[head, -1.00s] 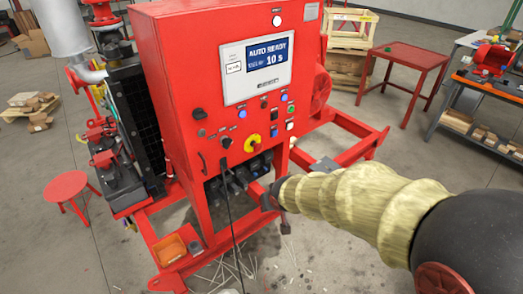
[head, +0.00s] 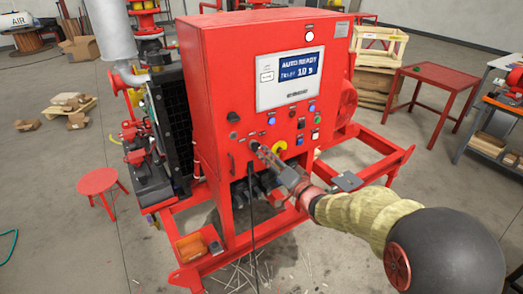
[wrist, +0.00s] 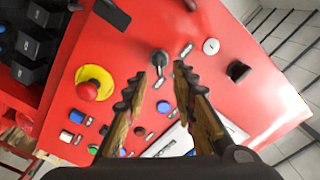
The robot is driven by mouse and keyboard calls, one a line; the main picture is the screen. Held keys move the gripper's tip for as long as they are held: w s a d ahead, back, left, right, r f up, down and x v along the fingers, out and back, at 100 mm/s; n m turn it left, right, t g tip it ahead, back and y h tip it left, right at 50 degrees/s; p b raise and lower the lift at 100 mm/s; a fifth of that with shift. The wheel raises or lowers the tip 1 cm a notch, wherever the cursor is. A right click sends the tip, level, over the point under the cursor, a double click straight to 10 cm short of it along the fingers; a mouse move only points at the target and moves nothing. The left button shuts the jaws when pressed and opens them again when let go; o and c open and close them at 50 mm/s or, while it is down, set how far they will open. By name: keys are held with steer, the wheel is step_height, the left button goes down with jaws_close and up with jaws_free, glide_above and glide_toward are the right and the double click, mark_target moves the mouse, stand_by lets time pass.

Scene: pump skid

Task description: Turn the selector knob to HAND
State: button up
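The red control cabinet (head: 212,75) carries the selector knob (wrist: 159,60), a dark grey lever-like handle on a round base with small labels beside it. My gripper (wrist: 157,72) is open. In the wrist view its two ridged fingertips stand either side of the knob, with visible gaps; I cannot tell how far the tips are from the panel. In the head view my gripper (head: 257,148) is at the panel's lower left and covers the knob. The display (head: 290,77) reads AUTO READY. The knob's pointed-to position is not readable.
A red mushroom button on a yellow disc (wrist: 94,83) is close to the left finger. A black knob (wrist: 238,71) and a round silver fitting (wrist: 211,46) lie to the right. Coloured push buttons (wrist: 76,116) are nearby. A dark cable (head: 252,205) hangs down the cabinet front.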

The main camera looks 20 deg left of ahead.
mark_target(259, 148)
steer(key=x, duration=0.5)
steer(key=shift+w+a+f, duration=0.1)
steer(key=shift+w+a, duration=0.15)
steer(key=c, duration=0.3)
steer(key=c, duration=0.4)
jaws_close()
